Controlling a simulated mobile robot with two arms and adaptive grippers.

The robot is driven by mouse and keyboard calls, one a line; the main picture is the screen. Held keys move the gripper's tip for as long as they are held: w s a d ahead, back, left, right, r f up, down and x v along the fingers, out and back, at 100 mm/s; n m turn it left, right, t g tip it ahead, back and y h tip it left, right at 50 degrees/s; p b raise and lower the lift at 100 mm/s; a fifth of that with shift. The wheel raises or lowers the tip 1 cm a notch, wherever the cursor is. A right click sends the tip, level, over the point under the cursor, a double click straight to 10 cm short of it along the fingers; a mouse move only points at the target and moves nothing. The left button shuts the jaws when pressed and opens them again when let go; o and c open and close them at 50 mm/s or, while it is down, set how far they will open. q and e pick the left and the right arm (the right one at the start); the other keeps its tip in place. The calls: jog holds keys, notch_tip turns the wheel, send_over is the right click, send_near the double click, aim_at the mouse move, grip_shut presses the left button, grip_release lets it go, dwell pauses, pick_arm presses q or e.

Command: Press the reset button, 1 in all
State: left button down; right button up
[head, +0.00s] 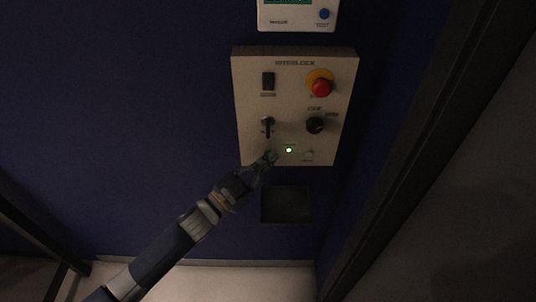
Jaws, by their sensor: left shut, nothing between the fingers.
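A beige panel marked INTERLOCK (295,85) is on the blue wall. Along its lower edge are a lit green lamp (289,150) and a small pale round fitting (308,154) to its right. Their labels are too small to read, so I cannot tell which control is the reset button. My left gripper (270,156) is shut and empty, with its fingertips at the panel's lower left, left of the green lamp. They cover that part of the panel, and I cannot tell whether they touch it. My right gripper is not in view.
The panel also has a red mushroom button (320,88) on a yellow collar, a dark rocker switch (268,81), a black lever (268,127) and a black knob (315,125). A white box with a blue button (324,14) is above. A dark recess (286,204) is below.

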pick_arm(q)
jog(key=shift+s+p, duration=0.3)
jog(key=shift+s, duration=0.5)
jog(key=s+p, duration=0.1)
jog(key=s, duration=0.4)
jog(key=shift+p, duration=0.4)
jog(key=shift+f, duration=0.1)
dwell(0.4)
